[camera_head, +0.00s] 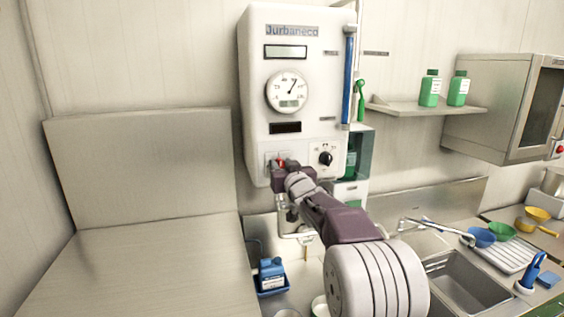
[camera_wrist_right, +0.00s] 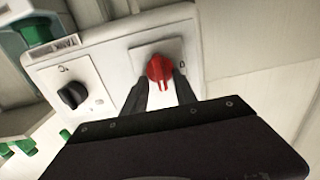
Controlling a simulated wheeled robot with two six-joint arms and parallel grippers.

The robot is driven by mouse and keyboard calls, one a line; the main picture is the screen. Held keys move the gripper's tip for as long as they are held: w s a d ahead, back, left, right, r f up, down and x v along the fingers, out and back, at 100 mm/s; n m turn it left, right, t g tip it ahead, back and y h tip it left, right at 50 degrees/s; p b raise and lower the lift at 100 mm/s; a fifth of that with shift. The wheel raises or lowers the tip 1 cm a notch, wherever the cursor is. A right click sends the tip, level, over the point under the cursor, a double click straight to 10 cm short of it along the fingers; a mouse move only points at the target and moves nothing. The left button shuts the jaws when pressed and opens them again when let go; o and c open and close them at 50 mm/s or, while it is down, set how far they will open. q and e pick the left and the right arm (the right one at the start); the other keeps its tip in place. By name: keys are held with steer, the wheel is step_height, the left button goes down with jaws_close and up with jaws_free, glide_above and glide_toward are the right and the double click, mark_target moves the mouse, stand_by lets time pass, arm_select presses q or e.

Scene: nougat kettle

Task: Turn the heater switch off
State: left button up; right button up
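The heater switch is a red rotary knob (camera_wrist_right: 160,69) on a pale plate at the lower left of the white wall unit (camera_head: 257,90). In the head view only a bit of red (camera_head: 281,162) shows above my gripper. My right gripper (camera_head: 287,171) is at the knob. In the right wrist view its two dark fingers (camera_wrist_right: 163,92) stand apart, one on each side of the knob. The knob's ridge points down between them. I see no clear grip; contact is hard to tell. A small round mark is right of the knob. My left gripper is not in view.
A black knob (camera_head: 326,158) sits right of the red one on the same unit. A gauge (camera_head: 287,92) is above. A blue container (camera_head: 271,270) stands below on the counter. A sink (camera_head: 466,282) and a shelf (camera_head: 425,107) with green bottles are to the right.

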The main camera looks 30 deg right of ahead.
steer(key=shift+s, duration=0.1)
steer(key=shift+a, duration=0.15)
steer(key=shift+c, duration=0.9)
steer(key=shift+a, duration=0.1)
jaws_close()
